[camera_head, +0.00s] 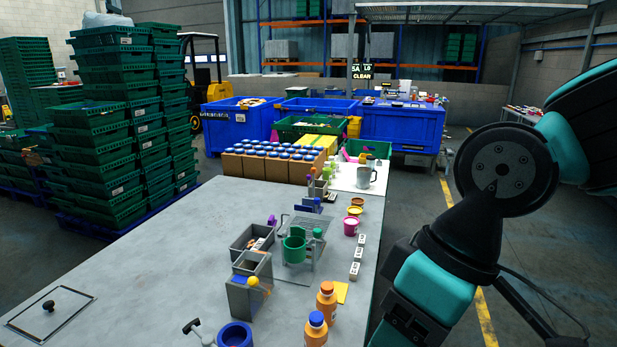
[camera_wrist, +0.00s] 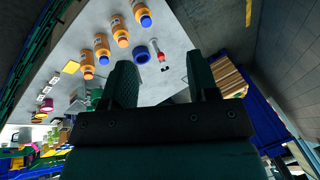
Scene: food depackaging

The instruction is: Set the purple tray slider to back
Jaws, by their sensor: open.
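I cannot make out a purple tray slider for certain in either view. In the head view only my arm shows at the right, and the gripper is out of frame.
The grey table (camera_head: 150,245) holds grey bins (camera_head: 250,268), a green cup (camera_head: 294,250) on a stand, orange bottles (camera_head: 326,302), a blue ring-shaped container (camera_head: 235,336) and a pink tub (camera_head: 350,227). Boxes of blue-lidded jars (camera_head: 250,168) stand beyond. The table's left part is mostly bare.

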